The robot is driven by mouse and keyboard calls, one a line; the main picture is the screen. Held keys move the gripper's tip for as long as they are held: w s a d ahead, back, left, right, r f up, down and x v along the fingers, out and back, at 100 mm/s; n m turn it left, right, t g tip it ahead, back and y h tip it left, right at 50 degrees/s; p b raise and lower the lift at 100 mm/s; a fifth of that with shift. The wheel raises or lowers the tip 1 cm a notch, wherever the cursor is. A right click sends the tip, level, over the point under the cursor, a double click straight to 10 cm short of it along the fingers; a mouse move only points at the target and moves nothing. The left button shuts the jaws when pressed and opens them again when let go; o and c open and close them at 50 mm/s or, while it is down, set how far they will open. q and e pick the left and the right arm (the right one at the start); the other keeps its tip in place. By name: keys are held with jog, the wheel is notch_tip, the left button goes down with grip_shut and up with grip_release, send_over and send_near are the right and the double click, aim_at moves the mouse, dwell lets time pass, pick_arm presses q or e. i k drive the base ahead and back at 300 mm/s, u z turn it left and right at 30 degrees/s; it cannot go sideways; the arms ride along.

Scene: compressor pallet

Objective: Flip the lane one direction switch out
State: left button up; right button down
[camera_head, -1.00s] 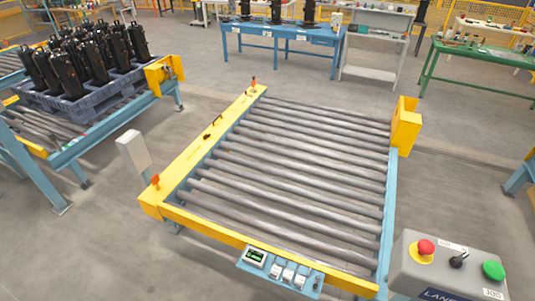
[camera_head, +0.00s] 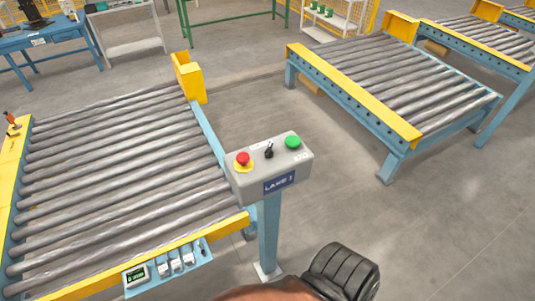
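The lane one control box (camera_head: 271,168) stands on a blue post in the middle of the camera_head view. It is grey and has a blue label reading LANE 1. A black direction switch (camera_head: 269,151) sits on its top between a red button (camera_head: 242,159) on a yellow base and a green button (camera_head: 293,142). The switch lever is tilted; its exact setting is too small to tell.
An empty roller conveyor (camera_head: 120,170) with a small panel (camera_head: 168,266) on its front edge lies left of the post. Another roller conveyor (camera_head: 400,85) stands at the right. The grey floor between the conveyors is clear.

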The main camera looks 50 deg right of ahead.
aim_at(269, 153)
jog(key=z, duration=0.6)
jog(key=i, duration=0.15)
jog(key=z, duration=0.9)
jog(key=k, duration=0.75)
jog(key=u, duration=0.6)
jog(key=k, duration=0.6)
jog(key=z, duration=0.3)
jog(key=i, duration=0.45)
jog(key=z, duration=0.75)
jog(key=i, duration=1.2)
jog(key=u, duration=0.55)
